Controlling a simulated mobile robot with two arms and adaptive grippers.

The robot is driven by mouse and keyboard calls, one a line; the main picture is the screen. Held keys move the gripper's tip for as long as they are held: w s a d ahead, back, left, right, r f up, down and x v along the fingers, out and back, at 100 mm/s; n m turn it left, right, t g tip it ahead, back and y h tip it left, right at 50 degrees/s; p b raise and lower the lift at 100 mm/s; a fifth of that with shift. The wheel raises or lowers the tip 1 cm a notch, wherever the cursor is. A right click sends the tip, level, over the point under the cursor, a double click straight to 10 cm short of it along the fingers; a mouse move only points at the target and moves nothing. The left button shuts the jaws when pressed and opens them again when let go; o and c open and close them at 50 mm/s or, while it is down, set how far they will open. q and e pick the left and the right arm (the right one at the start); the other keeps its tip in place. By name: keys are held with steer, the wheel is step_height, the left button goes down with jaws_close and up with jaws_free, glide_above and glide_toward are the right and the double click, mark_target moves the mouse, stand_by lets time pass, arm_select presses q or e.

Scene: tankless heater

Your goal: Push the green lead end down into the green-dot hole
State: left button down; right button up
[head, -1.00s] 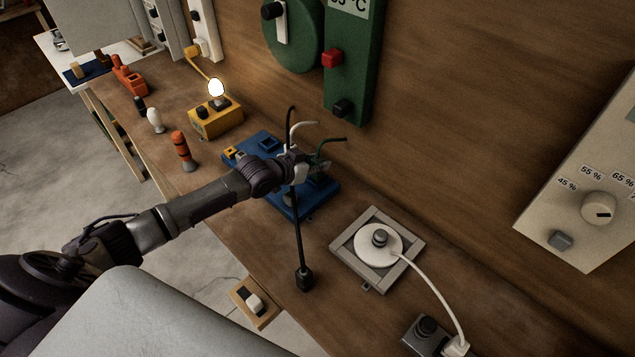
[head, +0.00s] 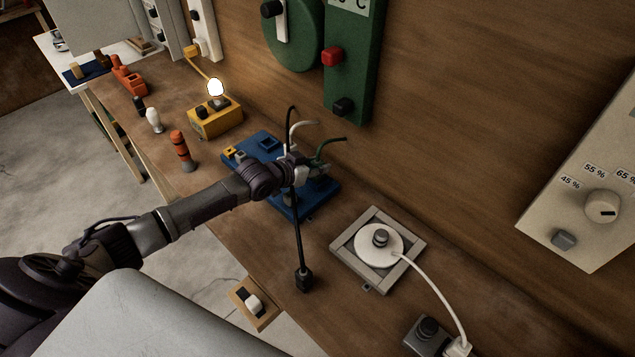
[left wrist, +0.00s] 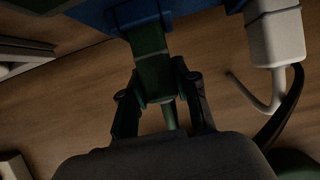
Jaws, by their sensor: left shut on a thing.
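My left gripper (head: 314,170) is over the blue block (head: 262,143) on the bench. In the left wrist view the fingers (left wrist: 160,80) are shut on the green lead end (left wrist: 152,62), a squared green piece. Its far end meets a dark blue collar (left wrist: 138,14) on the block; I cannot tell how deep it sits. The green lead's wire (head: 329,144) curves up and right from the gripper. The green dot and its hole are hidden. My right gripper is not in view.
Beside the gripper, the white lead (head: 302,125) and black lead (head: 289,118) stand up; the white lead's end (left wrist: 276,36) is close by in the left wrist view. A grey frame with a white disc (head: 362,243) lies to the right. A wooden wall rises behind.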

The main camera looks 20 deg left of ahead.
arm_select(q)
steer(key=shift+f+b, duration=0.3)
steer(key=shift+f, duration=0.15)
stand_by(0.3)
steer(key=c, duration=0.8)
jaws_free()
steer(key=shift+s, duration=0.1)
steer(key=v, duration=1.2)
steer(key=shift+d, duration=0.1)
steer(key=shift+f, duration=0.1)
